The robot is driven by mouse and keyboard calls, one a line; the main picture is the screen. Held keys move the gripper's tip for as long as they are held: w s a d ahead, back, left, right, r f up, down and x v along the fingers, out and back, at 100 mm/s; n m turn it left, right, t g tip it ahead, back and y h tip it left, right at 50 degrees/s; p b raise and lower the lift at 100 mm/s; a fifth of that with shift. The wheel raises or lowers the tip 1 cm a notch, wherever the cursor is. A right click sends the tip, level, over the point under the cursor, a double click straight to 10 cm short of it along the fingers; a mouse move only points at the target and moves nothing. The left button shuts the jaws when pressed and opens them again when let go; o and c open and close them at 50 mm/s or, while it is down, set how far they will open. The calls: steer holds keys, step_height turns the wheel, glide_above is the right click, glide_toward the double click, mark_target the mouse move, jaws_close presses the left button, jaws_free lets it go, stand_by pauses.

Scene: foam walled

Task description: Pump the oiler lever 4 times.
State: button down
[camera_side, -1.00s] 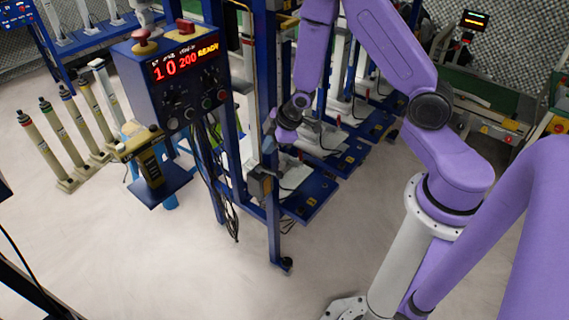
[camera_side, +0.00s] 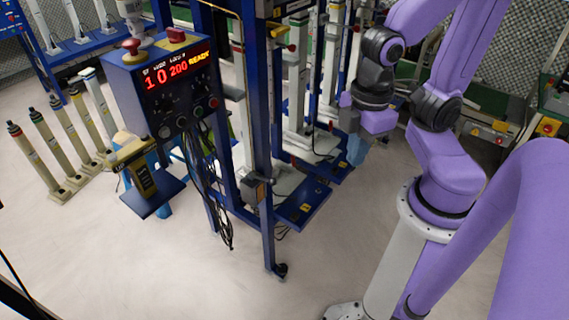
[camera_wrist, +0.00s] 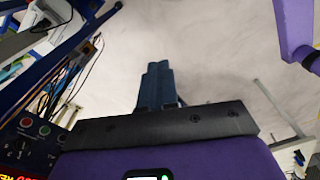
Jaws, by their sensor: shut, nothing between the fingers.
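My gripper (camera_side: 358,150) is shut and empty, its blue fingers pointing down in the side view. It hangs in the air to the right of the blue frame. In the wrist view its fingers (camera_wrist: 158,85) are together over pale floor, with nothing between them. A small grey box with an orange side (camera_side: 258,190) is fixed low on the blue post, left of my gripper and apart from it. It may be the oiler; I cannot make out a lever on it for sure. No lever shows near the fingers in the wrist view.
A control box (camera_side: 178,85) with a red lit display reading READY stands left of the posts, cables hanging below it; it also shows in the wrist view (camera_wrist: 30,140). The floor in front is clear.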

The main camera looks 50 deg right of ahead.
steer(key=shift+s+d+r, duration=0.15)
steer(key=shift+s+d, duration=0.05)
steer(key=shift+s, duration=0.2)
steer(key=n, duration=0.5)
glide_above(273, 179)
step_height(273, 179, down, 13)
step_height(273, 179, down, 14)
stand_by(0.5)
